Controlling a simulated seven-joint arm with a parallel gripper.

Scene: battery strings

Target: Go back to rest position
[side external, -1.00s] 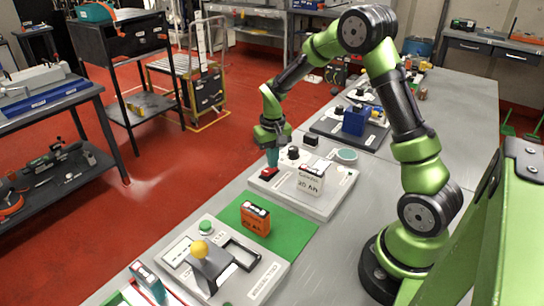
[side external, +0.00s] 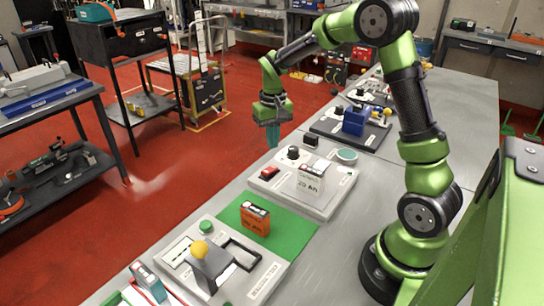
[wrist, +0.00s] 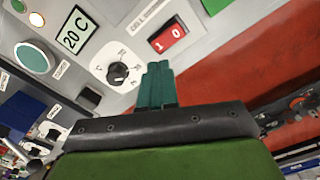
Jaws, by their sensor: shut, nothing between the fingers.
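My gripper (side external: 272,134) has teal fingers and hangs above the back edge of a grey panel on the bench in the side view. Its fingers are shut and empty, clear of the panel. In the wrist view the closed fingers (wrist: 159,84) point toward the panel, just below the red rocker switch (wrist: 168,36) marked 1 and 0. The red switch (side external: 269,172) sits at the panel's left corner in the side view. A black dial (wrist: 118,73) and a "20 C" display (wrist: 75,33) also show in the wrist view.
A white block (side external: 311,182) stands on the panel (side external: 322,207). An orange battery (side external: 255,217) rests on a green mat (side external: 292,233). A front panel (side external: 262,279) carries a yellow ball-topped lever (side external: 200,250). A blue block (side external: 355,120) stands farther back. Air above the bench is clear.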

